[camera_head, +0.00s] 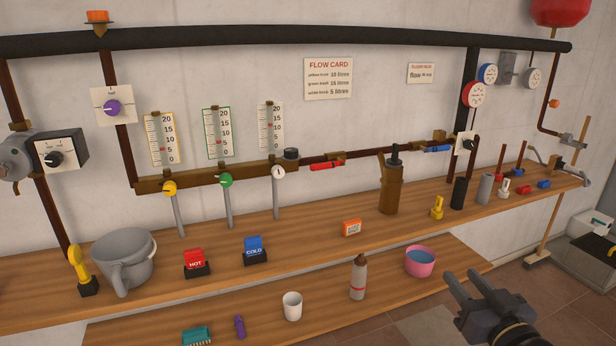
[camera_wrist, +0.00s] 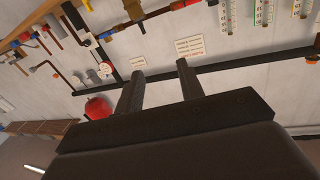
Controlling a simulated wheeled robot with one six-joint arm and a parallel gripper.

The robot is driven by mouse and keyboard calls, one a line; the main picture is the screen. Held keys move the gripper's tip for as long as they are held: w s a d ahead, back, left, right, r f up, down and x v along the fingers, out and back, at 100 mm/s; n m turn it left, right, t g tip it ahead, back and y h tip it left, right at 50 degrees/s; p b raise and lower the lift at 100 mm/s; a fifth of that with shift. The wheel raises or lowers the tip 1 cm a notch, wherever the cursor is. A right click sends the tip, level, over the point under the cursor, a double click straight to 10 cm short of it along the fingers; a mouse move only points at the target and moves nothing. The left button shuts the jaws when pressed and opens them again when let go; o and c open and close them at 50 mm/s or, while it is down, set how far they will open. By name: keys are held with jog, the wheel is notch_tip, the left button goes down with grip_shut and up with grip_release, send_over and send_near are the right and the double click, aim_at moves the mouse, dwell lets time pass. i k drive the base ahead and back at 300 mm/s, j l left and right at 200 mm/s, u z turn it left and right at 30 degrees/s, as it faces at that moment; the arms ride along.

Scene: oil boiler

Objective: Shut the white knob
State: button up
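The white knob (camera_head: 278,172) sits on the brown manifold pipe at the right end of a row of three knobs in the head view. It has a dark mark on its face and a grey tube below it. A yellow knob (camera_head: 170,188) and a green knob (camera_head: 226,180) are to its left. A white-framed gauge (camera_head: 270,127) is above it. My gripper (camera_head: 466,285) is at the lower right, in front of the benches and well away from the knob. In the wrist view my gripper (camera_wrist: 160,85) has its two fingers apart with nothing between them.
A lower shelf holds a white cup (camera_head: 292,306), a bottle (camera_head: 358,278) and a pink bowl (camera_head: 420,262). Bench space below the white knob is clear.

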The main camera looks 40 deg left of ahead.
aim_at(277, 171)
jog(key=i+j+u, duration=0.1)
jog(key=j, duration=0.3)
jog(key=i+j, duration=0.1)
jog(key=j, duration=0.25)
jog(key=i+j+u, duration=0.15)
jog(key=j, duration=0.25)
jog(key=i+j+u, duration=0.1)
jog(key=j, duration=0.25)
jog(key=i+j, duration=0.15)
jog(key=j, duration=0.2)
jog(key=k+u, duration=0.05)
